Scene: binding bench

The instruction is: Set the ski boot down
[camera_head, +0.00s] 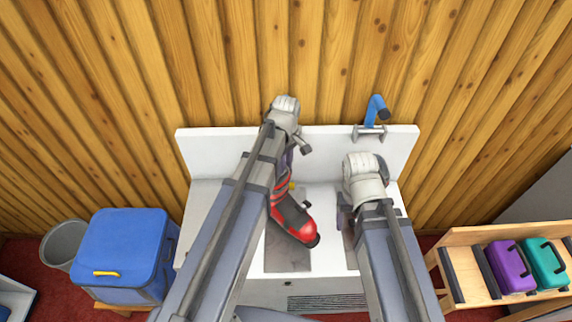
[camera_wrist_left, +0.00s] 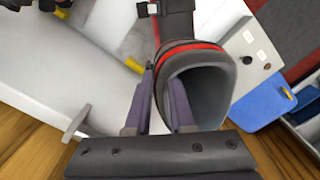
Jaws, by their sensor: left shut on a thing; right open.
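A red and black ski boot (camera_head: 297,222) is upright above the white bench (camera_head: 325,262), its toe toward the front right. My left gripper (camera_head: 288,160) is shut on the wall of the boot's cuff. In the left wrist view, the left gripper's fingers (camera_wrist_left: 160,108) pinch the rim of the dark, open cuff (camera_wrist_left: 200,88), one finger inside it. A grey plate (camera_head: 288,258) lies on the bench under the boot; I cannot tell whether the sole touches it. My right gripper (camera_head: 345,214) is open and empty, to the right of the boot.
A blue-handled clamp (camera_head: 375,112) stands at the back right of the bench. A blue box (camera_head: 122,250) and a grey bin (camera_head: 64,243) are at the left. A wooden rack (camera_head: 470,290) with purple (camera_head: 510,265) and teal cases (camera_head: 545,262) is at the right.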

